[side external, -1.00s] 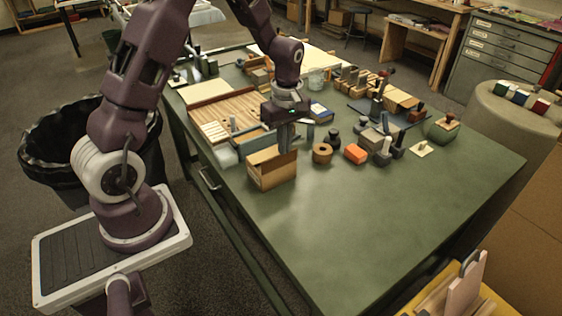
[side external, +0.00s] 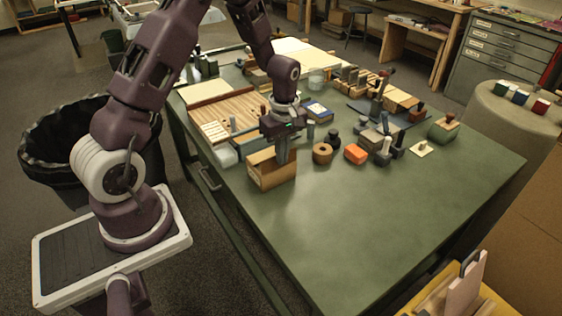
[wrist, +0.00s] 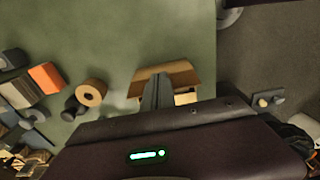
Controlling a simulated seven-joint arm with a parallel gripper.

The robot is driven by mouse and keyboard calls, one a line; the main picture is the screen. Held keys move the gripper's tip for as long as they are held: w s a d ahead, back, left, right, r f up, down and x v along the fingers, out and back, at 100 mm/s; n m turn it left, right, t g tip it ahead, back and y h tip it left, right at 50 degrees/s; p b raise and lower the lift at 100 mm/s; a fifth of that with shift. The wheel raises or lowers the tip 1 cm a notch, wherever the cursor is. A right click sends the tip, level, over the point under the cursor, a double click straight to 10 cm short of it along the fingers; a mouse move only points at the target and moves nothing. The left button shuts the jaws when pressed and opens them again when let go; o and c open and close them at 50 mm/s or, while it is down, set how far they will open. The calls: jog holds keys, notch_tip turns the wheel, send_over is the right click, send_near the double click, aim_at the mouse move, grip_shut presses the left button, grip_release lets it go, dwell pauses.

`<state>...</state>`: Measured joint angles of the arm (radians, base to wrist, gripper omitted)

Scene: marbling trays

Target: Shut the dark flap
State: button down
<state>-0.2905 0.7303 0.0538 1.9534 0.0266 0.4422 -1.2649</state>
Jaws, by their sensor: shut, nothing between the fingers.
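A small brown cardboard box (side external: 275,175) stands near the left edge of the green table. In the wrist view its top shows a brown panel (wrist: 180,69) on the far side and a paler patch (wrist: 186,98) on the near side. I cannot tell for certain which panel is the dark flap; my fingers hide part of the top. My gripper (side external: 282,160) is shut and empty, pointing down, with its fingertips at the box top. In the wrist view the fingers (wrist: 158,77) overlap the box; contact is unclear.
A brown ring-shaped roll (side external: 322,153), dark knobbed pieces and an orange block (side external: 355,154) stand right of the box. A slatted wooden tray (side external: 232,112) and a blue-grey block lie behind it. The table (side external: 370,220) is clear in front and right.

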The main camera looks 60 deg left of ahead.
jog(key=shift+a+f, duration=0.15)
jog(key=shift+a, duration=2)
dwell(0.5)
jog(key=shift+d+r, duration=0.2)
jog(key=shift+r, duration=0.65)
jog(key=shift+d+r, duration=0.15)
jog(key=shift+r, duration=0.7)
jog(key=shift+d+r, duration=0.2)
jog(key=shift+r, duration=0.65)
